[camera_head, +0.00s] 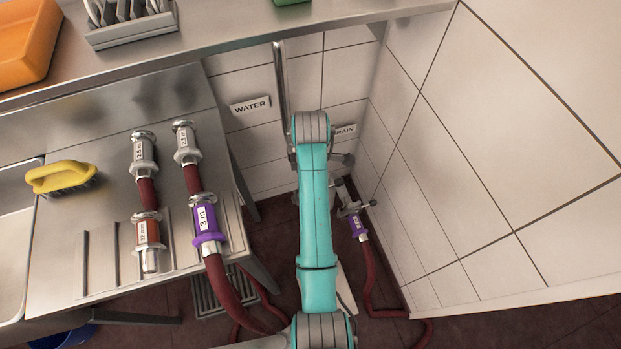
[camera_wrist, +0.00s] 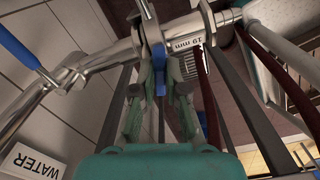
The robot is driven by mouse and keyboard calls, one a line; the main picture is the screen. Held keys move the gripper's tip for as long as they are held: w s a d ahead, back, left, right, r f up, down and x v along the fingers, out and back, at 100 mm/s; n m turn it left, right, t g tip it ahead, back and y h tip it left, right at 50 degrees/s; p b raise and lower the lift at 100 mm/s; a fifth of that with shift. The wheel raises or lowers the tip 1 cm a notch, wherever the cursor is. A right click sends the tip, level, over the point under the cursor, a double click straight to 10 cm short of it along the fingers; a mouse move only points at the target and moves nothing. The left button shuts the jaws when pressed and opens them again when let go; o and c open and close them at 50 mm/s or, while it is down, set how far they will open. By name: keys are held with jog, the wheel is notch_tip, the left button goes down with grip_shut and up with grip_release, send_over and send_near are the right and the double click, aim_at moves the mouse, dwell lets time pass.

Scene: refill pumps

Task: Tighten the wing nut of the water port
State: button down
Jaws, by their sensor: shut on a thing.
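In the wrist view, the water port (camera_wrist: 70,72) is a shiny metal pipe with a blue lever (camera_wrist: 25,52), above the WATER sign (camera_wrist: 32,162). A hose end fitting (camera_wrist: 188,35) labelled 19 mm lines up with the pipe. My gripper (camera_wrist: 158,64) is shut at the joint between them, on the wing nut of the clamp there. A small blue piece shows between the fingers. In the head view my arm hides the gripper and the port; the WATER sign (camera_head: 250,106) shows left of it.
A drain coupling with a purple collar (camera_head: 357,225) and red hose stands right of my arm, near the tiled wall (camera_head: 520,130). A steel counter (camera_head: 100,260) at left holds several hose fittings and a yellow brush (camera_head: 60,178). A shelf edge (camera_head: 330,28) runs above.

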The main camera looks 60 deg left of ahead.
jog(key=m, duration=2.2)
jog(key=shift+m, duration=0.4)
jog(key=m, duration=0.6)
jog(key=shift+m, duration=0.3)
jog(key=c, duration=1.2)
grip_release()
